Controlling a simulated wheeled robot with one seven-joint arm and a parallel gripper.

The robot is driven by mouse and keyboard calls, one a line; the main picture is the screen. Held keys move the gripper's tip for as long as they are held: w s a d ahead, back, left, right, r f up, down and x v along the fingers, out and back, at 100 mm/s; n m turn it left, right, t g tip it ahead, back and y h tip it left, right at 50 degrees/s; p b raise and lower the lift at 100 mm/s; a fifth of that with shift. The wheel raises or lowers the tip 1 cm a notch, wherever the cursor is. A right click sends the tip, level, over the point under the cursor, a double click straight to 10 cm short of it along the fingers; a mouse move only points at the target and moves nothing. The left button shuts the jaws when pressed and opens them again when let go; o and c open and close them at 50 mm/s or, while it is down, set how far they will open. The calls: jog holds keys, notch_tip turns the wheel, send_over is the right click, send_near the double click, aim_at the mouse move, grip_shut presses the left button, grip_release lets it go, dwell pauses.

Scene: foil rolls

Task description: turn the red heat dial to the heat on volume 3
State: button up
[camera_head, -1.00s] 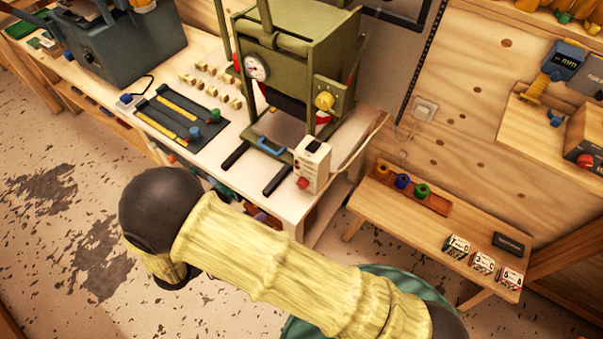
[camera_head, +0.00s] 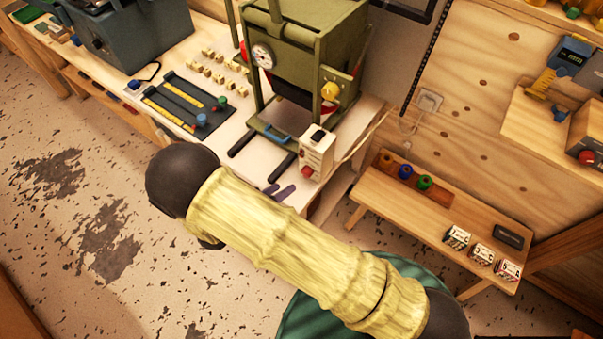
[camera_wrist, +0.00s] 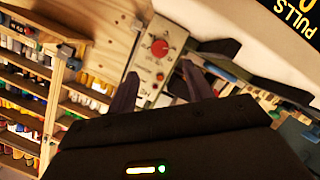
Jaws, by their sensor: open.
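The red heat dial (camera_head: 307,171) is on the lower front of a white control box (camera_head: 318,149), at the right front of the white-topped bench. In the wrist view the red dial (camera_wrist: 159,47) shows on the pale box face (camera_wrist: 151,69), ahead of my fingers and apart from them. In the wrist view my gripper (camera_wrist: 160,74) is open and empty, one finger either side of the dial's line. The dial's markings are too small to read.
A green press (camera_head: 305,50) with a gauge (camera_head: 263,55) and a yellow knob (camera_head: 330,91) stands behind the box. Dark rails (camera_head: 283,167) jut out at the bench front. A low wooden bench (camera_head: 440,205) with spools and number blocks stands right. Open floor lies left.

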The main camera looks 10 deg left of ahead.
aim_at(304, 174)
jog(key=p+x, duration=0.1)
jog(key=x, duration=0.8)
jog(key=shift+s+p, duration=0.1)
jog(key=shift+p, duration=0.25)
jog(key=shift+f, duration=0.1)
jog(key=c, duration=1)
